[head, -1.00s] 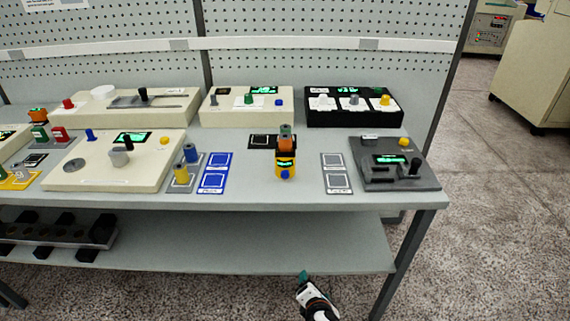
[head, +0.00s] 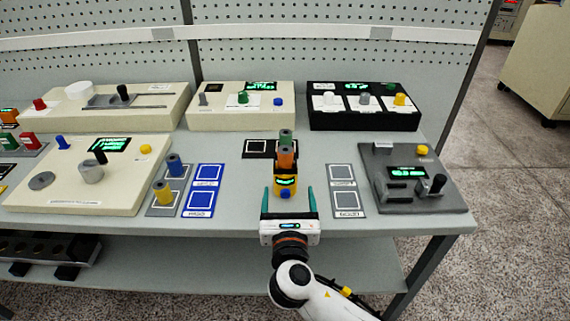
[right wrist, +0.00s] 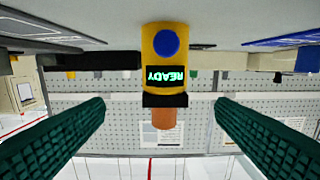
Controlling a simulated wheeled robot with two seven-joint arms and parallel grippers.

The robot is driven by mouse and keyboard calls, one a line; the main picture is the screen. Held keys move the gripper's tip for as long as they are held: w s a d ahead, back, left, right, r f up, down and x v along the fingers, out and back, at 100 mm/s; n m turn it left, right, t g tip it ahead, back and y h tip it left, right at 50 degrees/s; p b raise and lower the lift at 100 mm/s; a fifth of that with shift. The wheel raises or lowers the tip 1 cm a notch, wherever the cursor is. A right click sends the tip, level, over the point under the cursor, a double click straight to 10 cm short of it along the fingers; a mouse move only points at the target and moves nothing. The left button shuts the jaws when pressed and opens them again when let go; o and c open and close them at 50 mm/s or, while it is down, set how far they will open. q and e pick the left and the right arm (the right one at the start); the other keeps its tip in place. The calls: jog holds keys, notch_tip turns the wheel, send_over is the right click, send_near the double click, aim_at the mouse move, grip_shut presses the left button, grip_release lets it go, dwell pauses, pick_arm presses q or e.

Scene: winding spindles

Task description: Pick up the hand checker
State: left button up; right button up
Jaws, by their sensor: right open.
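The hand checker (head: 285,182) is a small yellow and black device with a green display, a blue button and an orange part on top. It stands upright on the bench at the middle. In the right wrist view it appears upside down (right wrist: 178,50), its display reading READY, between the fingers. My right gripper (head: 289,200) is open, with its green fingers to either side of the checker's near side, apart from it. In the right wrist view the open fingers (right wrist: 160,125) frame the orange part. My left gripper is not in view.
Blue-marked pads (head: 203,189) lie left of the checker, with grey pads (head: 345,190) to the right. A dark grey device (head: 416,187) stands further right. Cream stations (head: 241,113) and a black station (head: 361,115) stand behind.

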aim_at(287, 174)
jog(key=w, duration=0.5)
jog(key=shift+w+a+r, duration=0.1)
jog(key=shift+w+r, duration=0.15)
jog(key=shift+w, duration=0.45)
jog(key=w, duration=0.4)
jog(key=shift+w+a+p, duration=0.3)
jog(key=shift+w+p, duration=0.05)
jog(key=shift+w, duration=0.4)
jog(key=shift+s, duration=0.1)
jog(key=c, duration=0.4)
jog(key=shift+r, duration=0.1)
jog(key=c, duration=0.9)
notch_tip(287, 174, up, 10)
jog(key=shift+r+p, duration=0.1)
jog(key=shift+p, duration=0.45)
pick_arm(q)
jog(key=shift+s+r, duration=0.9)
